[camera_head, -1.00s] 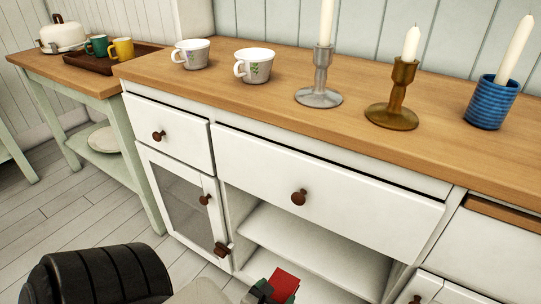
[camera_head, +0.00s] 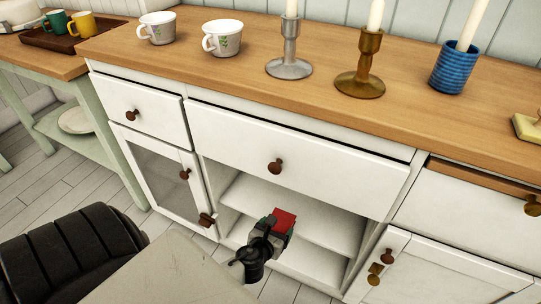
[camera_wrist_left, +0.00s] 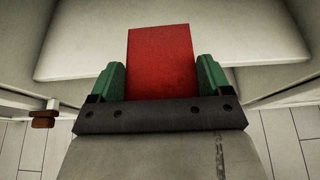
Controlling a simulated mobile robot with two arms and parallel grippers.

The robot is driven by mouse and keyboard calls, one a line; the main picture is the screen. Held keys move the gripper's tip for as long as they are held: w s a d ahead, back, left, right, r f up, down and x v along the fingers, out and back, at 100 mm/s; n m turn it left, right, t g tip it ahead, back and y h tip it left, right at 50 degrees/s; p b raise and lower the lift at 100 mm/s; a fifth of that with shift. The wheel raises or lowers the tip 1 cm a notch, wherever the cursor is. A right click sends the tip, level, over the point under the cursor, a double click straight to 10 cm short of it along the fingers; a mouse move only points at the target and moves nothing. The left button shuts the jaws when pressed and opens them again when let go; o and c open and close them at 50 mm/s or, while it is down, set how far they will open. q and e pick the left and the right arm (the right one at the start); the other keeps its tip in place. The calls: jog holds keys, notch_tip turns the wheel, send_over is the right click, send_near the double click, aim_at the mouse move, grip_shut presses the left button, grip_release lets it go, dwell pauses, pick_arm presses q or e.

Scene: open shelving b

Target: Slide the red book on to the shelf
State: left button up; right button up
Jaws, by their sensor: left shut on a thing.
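The red book (camera_head: 284,219) is held by my left gripper (camera_head: 275,226) in front of the open shelf bay of the white cabinet. In the left wrist view the book (camera_wrist_left: 161,62) stands out beyond the green fingers of the gripper (camera_wrist_left: 161,80), which are shut on its two sides. Its far end overlaps the pale shelf board (camera_wrist_left: 225,35) in that view. The middle shelf (camera_head: 318,217) also shows in the head view, its surface bare where visible. I cannot tell whether the book touches the shelf. My right gripper is out of view.
A drawer (camera_head: 290,155) with a round knob is above the bay. A glazed door (camera_head: 160,170) is to the left and a white door (camera_head: 450,275) to the right. Cups, candlesticks and a blue pot (camera_head: 453,68) stand on the wooden top.

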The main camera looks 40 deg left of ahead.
aim_at(284, 216)
pick_arm(q)
jog(key=w, duration=0.2)
jog(key=w+a, duration=0.1)
jog(key=w, duration=0.1)
jog(key=shift+w, duration=0.15)
jog(key=w, duration=0.2)
jog(key=w+a, duration=0.1)
jog(key=w, duration=0.2)
jog(key=shift+a+f, duration=0.1)
jog(key=shift+w+a, duration=0.25)
jog(key=shift+w, duration=0.6)
jog(key=shift+w+f+b, duration=0.1)
jog(key=shift+f+b, duration=0.6)
jog(key=shift+f, duration=0.25)
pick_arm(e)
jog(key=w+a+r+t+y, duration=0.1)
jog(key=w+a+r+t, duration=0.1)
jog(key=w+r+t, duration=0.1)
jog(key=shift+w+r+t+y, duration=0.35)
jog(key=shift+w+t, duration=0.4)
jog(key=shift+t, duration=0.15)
pick_arm(q)
jog(key=shift+f+b, duration=0.2)
jog(key=shift+b, duration=0.15)
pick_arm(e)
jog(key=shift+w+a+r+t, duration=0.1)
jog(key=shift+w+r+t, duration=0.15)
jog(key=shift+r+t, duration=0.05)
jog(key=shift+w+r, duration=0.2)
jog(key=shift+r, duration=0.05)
